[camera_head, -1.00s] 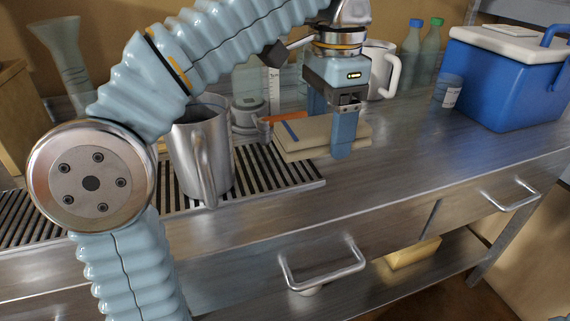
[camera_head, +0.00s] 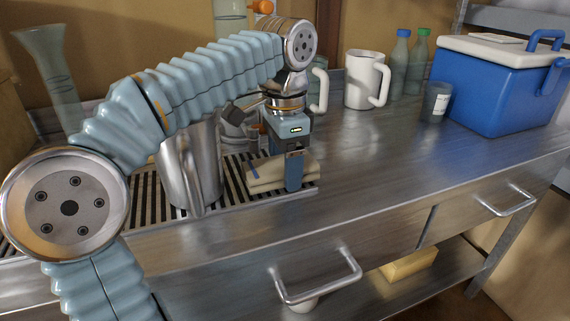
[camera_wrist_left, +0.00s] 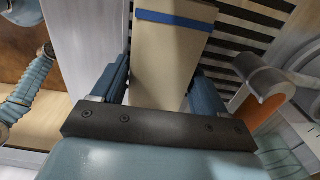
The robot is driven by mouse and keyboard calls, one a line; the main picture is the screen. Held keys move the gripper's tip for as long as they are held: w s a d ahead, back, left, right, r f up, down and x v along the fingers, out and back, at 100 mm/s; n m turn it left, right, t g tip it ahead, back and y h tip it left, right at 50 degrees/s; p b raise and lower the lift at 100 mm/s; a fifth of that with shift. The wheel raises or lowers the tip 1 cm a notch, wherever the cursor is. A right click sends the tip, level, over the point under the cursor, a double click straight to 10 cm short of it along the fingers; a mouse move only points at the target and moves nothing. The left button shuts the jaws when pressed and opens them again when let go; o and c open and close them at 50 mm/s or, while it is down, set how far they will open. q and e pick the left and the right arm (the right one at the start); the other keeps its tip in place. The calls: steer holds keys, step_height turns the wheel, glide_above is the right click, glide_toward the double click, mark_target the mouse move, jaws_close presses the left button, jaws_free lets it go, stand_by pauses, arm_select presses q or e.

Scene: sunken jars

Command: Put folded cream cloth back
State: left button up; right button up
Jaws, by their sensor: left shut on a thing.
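The folded cream cloth (camera_head: 268,184) has a blue stripe at one end. It is at the right end of the slatted drain grate (camera_head: 240,201); I cannot tell whether it touches the grate or is just above it. My left gripper (camera_head: 293,178) points down and is shut on the cloth's right end. In the left wrist view the cloth (camera_wrist_left: 168,55) runs between the two blue fingers of the left gripper (camera_wrist_left: 160,95), its striped end away from the palm, over dark slats. My right gripper is not in view.
A metal pitcher (camera_head: 190,170) stands on the grate left of the cloth, partly behind my arm. A white mug (camera_head: 362,82), bottles (camera_head: 400,65), a small jar (camera_head: 436,100) and a blue cooler (camera_head: 500,90) stand farther right. The steel counter (camera_head: 400,150) right of the grate is clear.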

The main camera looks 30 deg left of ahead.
arm_select(q)
steer(key=shift+f, duration=0.15)
steer(key=o, duration=0.9)
steer(key=shift+o, duration=0.2)
step_height(320, 180, up, 12)
steer(key=p, duration=0.4)
steer(key=shift+r, duration=0.2)
